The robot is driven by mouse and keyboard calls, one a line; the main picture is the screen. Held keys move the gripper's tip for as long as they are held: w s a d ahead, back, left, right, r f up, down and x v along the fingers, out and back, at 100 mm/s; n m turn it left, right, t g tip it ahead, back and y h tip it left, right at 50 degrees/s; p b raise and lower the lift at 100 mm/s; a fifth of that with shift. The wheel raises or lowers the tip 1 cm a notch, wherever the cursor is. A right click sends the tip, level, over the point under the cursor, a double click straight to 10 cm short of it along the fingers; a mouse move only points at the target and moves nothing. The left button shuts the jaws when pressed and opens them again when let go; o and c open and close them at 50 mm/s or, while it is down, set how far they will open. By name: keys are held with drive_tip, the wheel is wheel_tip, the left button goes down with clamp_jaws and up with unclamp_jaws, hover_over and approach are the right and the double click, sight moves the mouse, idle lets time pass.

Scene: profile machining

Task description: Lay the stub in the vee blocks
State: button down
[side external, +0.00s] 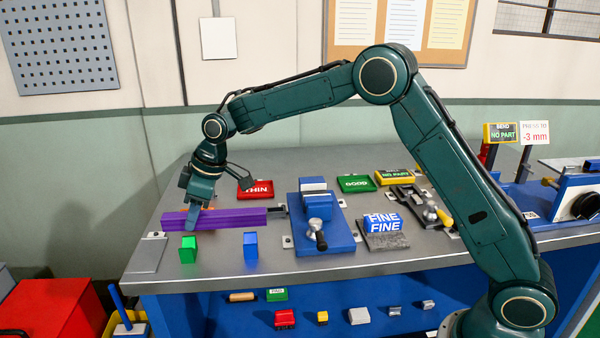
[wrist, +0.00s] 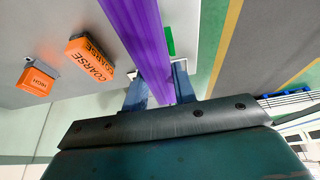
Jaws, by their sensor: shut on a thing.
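A long purple bar (side external: 215,219), which I take as the stub, lies roughly level above the left part of the bench. My gripper (side external: 192,217) points down and is shut on the bar towards its left end. In the wrist view the bar (wrist: 140,40) runs away from between my fingers (wrist: 155,90). A green block (side external: 188,249) and a blue block (side external: 250,246) stand apart near the bench's front edge, in front of the bar. They may be the vee blocks; their tops are too small to make out a vee. I cannot tell whether the bar touches anything below.
A blue vise (side external: 322,236) with a handle stands right of the bar's end. A red tray (side external: 256,189) and a green GOOD tray (side external: 356,184) lie behind. Orange COARSE (wrist: 90,57) and HIGH (wrist: 39,80) blocks show in the wrist view. A grey plate (side external: 148,253) lies at the left edge.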

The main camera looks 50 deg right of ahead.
sight(214, 213)
drive_tip(key=shift+f, duration=2.1)
drive_tip(key=c, duration=1.1)
unclamp_jaws()
drive_tip(key=shift+f, duration=0.15)
drive_tip(key=v, duration=1.1)
drive_tip(key=shift+r, duration=0.25)
drive_tip(key=shift+s+d+r, duration=0.15)
drive_tip(key=shift+r, duration=0.25)
